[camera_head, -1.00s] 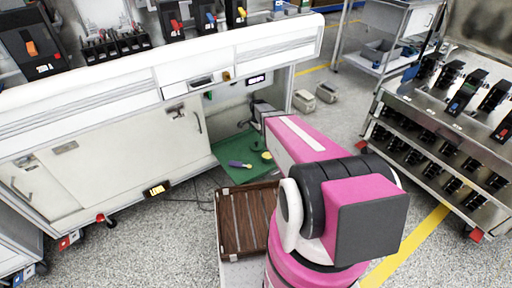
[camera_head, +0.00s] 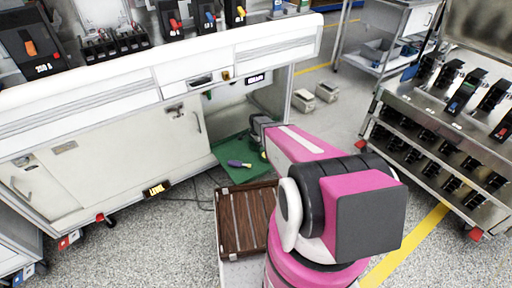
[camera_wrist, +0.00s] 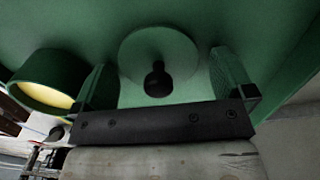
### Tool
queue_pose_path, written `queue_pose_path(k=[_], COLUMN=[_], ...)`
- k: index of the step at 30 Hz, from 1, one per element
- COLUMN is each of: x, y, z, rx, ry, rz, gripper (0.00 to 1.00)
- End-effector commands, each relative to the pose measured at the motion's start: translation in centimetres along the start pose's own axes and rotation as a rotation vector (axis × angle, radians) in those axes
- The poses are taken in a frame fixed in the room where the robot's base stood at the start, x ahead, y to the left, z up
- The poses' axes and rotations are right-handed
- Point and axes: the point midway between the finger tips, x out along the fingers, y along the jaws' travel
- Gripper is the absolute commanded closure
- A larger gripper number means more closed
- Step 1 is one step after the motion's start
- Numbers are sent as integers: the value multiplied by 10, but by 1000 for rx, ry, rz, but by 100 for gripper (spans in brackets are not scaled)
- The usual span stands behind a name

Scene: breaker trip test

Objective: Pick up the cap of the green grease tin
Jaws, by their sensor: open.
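The cap of the green grease tin (camera_wrist: 158,50) is a pale green disc with a black knob at its centre, in the wrist view. It lies on a green mat (camera_wrist: 215,15). My gripper (camera_wrist: 163,72) is open, with one finger on each side of the cap and knob; I cannot tell whether either finger touches it. The open green tin (camera_wrist: 42,82), yellow inside, stands to the left of the left finger. In the head view, my gripper (camera_head: 258,124) is over the back of the mat (camera_head: 228,150), and the cap cannot be made out.
A tool with a purple and yellow handle (camera_head: 239,164) lies on the mat. A brown slatted box (camera_head: 245,222) is in front of it. The white bench (camera_head: 120,120) rises behind and left. A metal rack of breakers (camera_head: 440,135) stands at right.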

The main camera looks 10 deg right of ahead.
Motion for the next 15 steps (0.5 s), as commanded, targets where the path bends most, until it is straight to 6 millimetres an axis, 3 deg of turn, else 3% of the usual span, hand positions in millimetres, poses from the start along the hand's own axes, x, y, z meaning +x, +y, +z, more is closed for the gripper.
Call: queue_pose_path(k=[1,5,6,15], x=[0,0,0,-1], y=[0,0,0,0], z=[0,0,0,0], rx=[0,0,0,0], ry=[0,0,0,0], rz=[0,0,0,0], gripper=[0,42,48,49])
